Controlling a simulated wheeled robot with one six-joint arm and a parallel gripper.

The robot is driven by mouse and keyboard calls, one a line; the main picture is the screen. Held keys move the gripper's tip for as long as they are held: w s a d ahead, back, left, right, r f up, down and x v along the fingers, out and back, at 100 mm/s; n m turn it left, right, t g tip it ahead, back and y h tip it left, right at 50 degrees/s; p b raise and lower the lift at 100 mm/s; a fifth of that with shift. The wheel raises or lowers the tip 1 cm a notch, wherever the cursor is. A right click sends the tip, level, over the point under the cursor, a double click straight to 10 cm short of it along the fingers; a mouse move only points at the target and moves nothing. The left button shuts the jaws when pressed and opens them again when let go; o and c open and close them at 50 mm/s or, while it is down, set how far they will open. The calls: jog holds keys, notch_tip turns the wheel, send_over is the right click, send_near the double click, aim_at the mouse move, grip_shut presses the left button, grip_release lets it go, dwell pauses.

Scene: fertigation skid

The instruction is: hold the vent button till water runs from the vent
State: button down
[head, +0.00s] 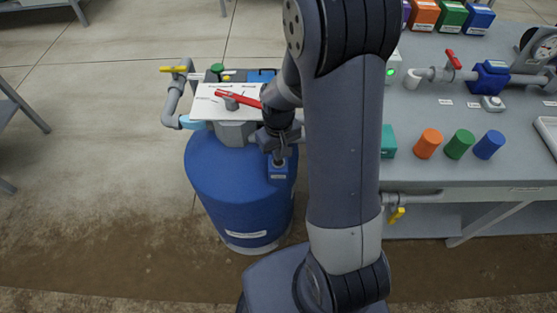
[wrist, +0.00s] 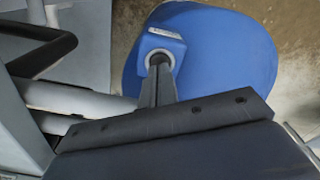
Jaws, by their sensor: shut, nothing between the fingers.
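A small blue button housing (head: 279,173) with a pale label stands on the shoulder of the blue tank (head: 235,195). In the wrist view the housing (wrist: 180,45) shows a light round ring, and its label is too small to read. My gripper (head: 279,160) points down at it, shut and empty. In the wrist view the fingertips (wrist: 160,62) are inside the ring's outline and cover the button. I cannot tell how far the button is pressed. No running water shows.
A white panel (head: 205,105) with a red lever (head: 238,98) sits atop the tank, beside a grey pipe (head: 172,105) with a yellow handle (head: 173,69). A grey bench (head: 440,165) with coloured cylinders stands right. Floor left of the tank is clear.

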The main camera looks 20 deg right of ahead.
jog(key=shift+f+b, duration=0.55)
jog(key=shift+f, duration=0.2)
jog(key=shift+r, duration=0.1)
dwell(4.5)
jog(key=shift+r+p, duration=2.85)
jog(key=shift+r, duration=0.65)
jog(key=shift+f, duration=0.15)
